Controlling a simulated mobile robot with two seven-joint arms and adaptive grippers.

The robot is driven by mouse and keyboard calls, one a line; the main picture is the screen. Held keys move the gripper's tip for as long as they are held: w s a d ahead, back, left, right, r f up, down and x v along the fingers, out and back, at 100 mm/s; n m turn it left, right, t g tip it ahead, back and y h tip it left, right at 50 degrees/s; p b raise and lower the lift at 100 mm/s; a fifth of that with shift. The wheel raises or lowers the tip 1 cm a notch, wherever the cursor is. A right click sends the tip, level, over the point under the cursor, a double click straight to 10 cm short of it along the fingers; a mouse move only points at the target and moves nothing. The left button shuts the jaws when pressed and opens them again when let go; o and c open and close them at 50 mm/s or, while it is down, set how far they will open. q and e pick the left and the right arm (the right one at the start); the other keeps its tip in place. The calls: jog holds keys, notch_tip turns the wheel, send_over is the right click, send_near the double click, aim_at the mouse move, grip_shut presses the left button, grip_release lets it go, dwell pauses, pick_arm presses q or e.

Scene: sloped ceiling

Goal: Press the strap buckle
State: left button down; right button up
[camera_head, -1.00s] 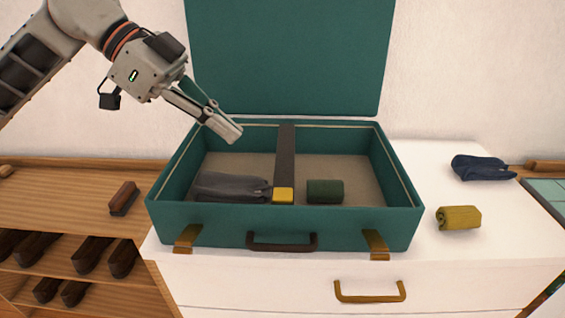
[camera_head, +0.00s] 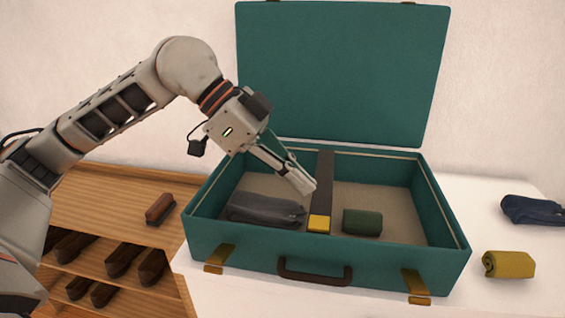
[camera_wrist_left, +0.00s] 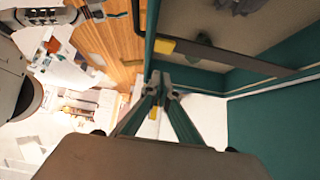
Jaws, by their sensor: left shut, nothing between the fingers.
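The yellow strap buckle (camera_head: 319,223) sits at the front end of the dark strap (camera_head: 325,172), which runs front to back inside the open teal suitcase (camera_head: 350,274). My left gripper (camera_head: 307,187) is shut and empty. It points down over the suitcase, behind the buckle and close to the strap, apart from the buckle. In the left wrist view the shut fingertips (camera_wrist_left: 160,82) show with the yellow buckle (camera_wrist_left: 165,46) beyond them. Whether the fingers touch the strap cannot be told. My right gripper is not in view.
A grey pouch (camera_head: 264,209) lies left of the strap and a dark green roll (camera_head: 362,222) lies right of it. The raised lid (camera_head: 340,75) stands behind. A mustard roll (camera_head: 508,264) and a navy pouch (camera_head: 532,210) lie outside on the right.

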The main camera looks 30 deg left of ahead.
aim_at(324, 222)
pick_arm(q)
jog(key=f, duration=0.1)
jog(key=d+f, duration=0.1)
jog(key=f, duration=0.3)
jog(key=shift+w+d, duration=0.25)
jog(key=shift+d, duration=0.1)
jog(key=shift+f+b, duration=0.3)
jog(key=shift+f, duration=0.1)
jog(key=shift+f, duration=0.1)
